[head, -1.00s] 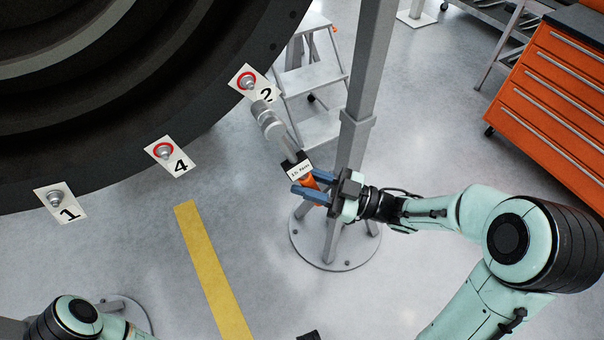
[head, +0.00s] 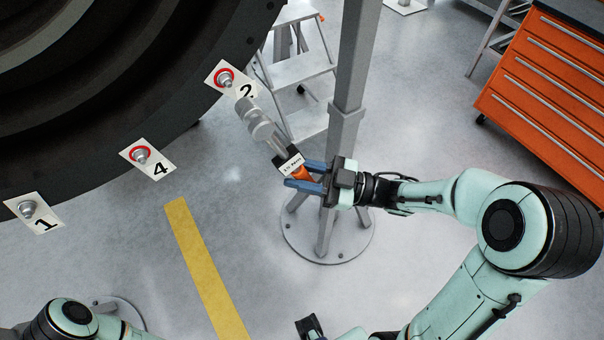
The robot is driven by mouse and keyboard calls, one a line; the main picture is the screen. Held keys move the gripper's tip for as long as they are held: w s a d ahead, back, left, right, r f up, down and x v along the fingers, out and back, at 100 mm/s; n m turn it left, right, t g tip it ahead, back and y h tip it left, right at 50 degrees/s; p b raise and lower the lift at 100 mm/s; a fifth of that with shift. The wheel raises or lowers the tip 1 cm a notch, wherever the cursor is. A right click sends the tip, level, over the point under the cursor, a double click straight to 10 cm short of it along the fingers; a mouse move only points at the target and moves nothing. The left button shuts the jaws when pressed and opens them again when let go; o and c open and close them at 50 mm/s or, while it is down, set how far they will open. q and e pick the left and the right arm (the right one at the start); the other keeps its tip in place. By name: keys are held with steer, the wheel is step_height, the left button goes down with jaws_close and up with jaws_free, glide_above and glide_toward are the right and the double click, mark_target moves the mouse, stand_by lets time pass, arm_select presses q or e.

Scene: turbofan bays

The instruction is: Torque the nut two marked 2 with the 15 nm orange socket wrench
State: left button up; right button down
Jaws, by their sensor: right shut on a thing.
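The nut marked 2 (head: 225,78) sits in a red ring on a white plate at the lower right of the dark engine rim. My right gripper (head: 306,178) is shut on the orange handle of the socket wrench (head: 265,131), whose label reads 15 Nm. The wrench points up and left, its grey socket end just below and right of nut 2. The socket overlaps the plate's lower edge in the picture and looks apart from the nut.
Nut 4 (head: 141,155), ringed in red, and nut 1 (head: 27,209) sit lower left on the engine rim (head: 180,110). A grey post (head: 345,120) stands behind my right gripper. A stepladder (head: 300,70) and an orange tool cabinet (head: 545,90) stand behind.

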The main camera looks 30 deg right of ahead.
steer(key=w, duration=0.5)
steer(key=shift+a+r, duration=0.1)
steer(key=shift+a, duration=0.1)
steer(key=shift+b, duration=0.45)
stand_by(0.8)
steer(key=shift+w+a, duration=0.1)
steer(key=shift+w, duration=1.1)
stand_by(1.0)
steer(key=shift+s+a+f+m+t+y+b, duration=0.15)
steer(key=shift+a+f+m+t+b, duration=0.1)
steer(key=shift+a+b, duration=0.25)
steer(key=shift+w+a+f+m+t+y+b, duration=0.15)
steer(key=shift+a+m+t+b, duration=0.1)
steer(key=shift+a+b, duration=0.2)
steer(key=shift+s, duration=0.1)
